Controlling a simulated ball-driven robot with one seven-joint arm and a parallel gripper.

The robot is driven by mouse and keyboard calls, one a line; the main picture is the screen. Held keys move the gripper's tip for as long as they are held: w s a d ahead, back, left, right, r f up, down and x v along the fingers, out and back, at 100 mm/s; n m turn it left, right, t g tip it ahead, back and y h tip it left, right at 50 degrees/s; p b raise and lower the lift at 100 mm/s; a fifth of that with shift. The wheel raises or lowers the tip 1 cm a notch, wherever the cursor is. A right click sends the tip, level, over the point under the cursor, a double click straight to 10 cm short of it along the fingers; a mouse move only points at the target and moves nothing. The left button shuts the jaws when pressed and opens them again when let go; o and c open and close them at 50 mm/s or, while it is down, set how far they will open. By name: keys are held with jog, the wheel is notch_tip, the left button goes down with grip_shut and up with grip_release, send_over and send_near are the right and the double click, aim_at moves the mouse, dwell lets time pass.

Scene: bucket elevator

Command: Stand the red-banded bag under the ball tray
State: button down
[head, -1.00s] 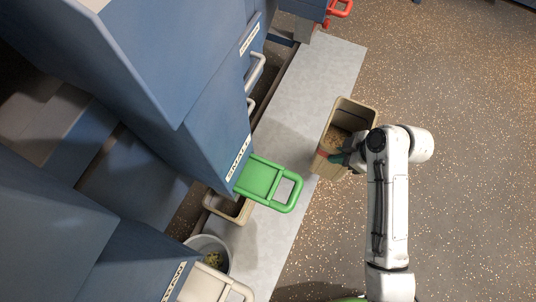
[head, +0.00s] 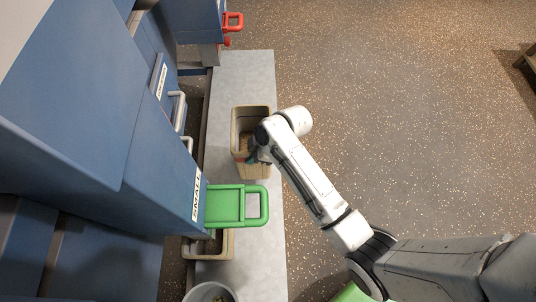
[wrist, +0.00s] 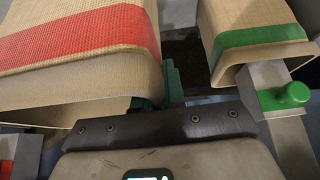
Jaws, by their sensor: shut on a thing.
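The red-banded bag (head: 263,172) is a tan woven open-topped bag with grain-like contents low inside. It is upright over the grey strip in the head view. My gripper (head: 256,157) is shut on its near side wall. In the wrist view the bag (wrist: 60,75) with its wide red band fills the left, and my gripper's green fingers (wrist: 165,88) are at its edge. Whether its base touches the strip cannot be told. I cannot tell which part of the machine is the ball tray.
A green-banded bag (wrist: 245,35) shows right in the wrist view. A green handle (head: 238,206) juts from the blue machine (head: 100,120) beside the held bag, above a tan bin (head: 228,243). A grey bucket (head: 203,292) is below. A red handle (head: 233,22) is farther up. The grey strip (head: 240,80) beyond the bag is clear.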

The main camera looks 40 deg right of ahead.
aim_at(243, 164)
jog(key=w+f, duration=0.1)
jog(key=w+a+f, duration=0.1)
jog(key=f, duration=0.1)
jog(key=w+a+f, duration=0.1)
jog(key=shift+w+f, duration=0.1)
jog(key=shift+f, duration=0.1)
jog(key=shift+w+a+f+b, duration=0.15)
jog(key=shift+f+b, duration=0.35)
jog(key=shift+f, duration=1.2)
jog(key=shift+f, duration=0.15)
jog(key=c, duration=1.2)
grip_release()
jog(key=shift+s+f, duration=0.1)
jog(key=shift+s, duration=0.1)
jog(key=p+v, duration=0.1)
jog(key=v, duration=1.1)
